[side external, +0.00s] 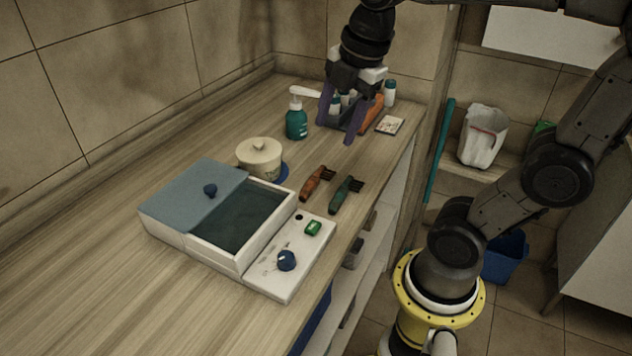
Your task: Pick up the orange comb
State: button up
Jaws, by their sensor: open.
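An orange-handled tool with a dark toothed or bristled head (313,184) lies on the wooden counter, left of a similar green-handled one (341,196). Another orange object (373,109) stands partly hidden behind my gripper, at a dark holder. I cannot tell for sure which orange thing is the comb. My gripper (338,128) points down over the far part of the counter, its two purple fingers spread apart and nothing seen between them held. It is well behind the two handled tools and in front of the dark holder, which it partly covers.
A white basin box with a blue-grey lid (190,190) and control panel fills the near counter (130,265). A cream lidded pot (259,157), teal pump bottle (297,122), small white-capped bottle (389,94) and small patterned square (390,125) stand farther back. The counter's right edge drops to shelves.

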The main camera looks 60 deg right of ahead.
jog(key=w+d+f+n+g, duration=0.1)
jog(key=w+d+n+g, duration=0.15)
jog(key=w+d, duration=0.2)
send_over(315, 178)
jog(key=shift+g, duration=0.35)
jog(key=f, duration=1.2)
jog(key=shift+s+a+f, duration=0.1)
jog(key=shift+s+f, duration=0.05)
jog(key=shift+s, duration=0.1)
jog(key=shift+w+f, duration=0.2)
jog(key=shift+f, duration=2.7)
grip_shut()
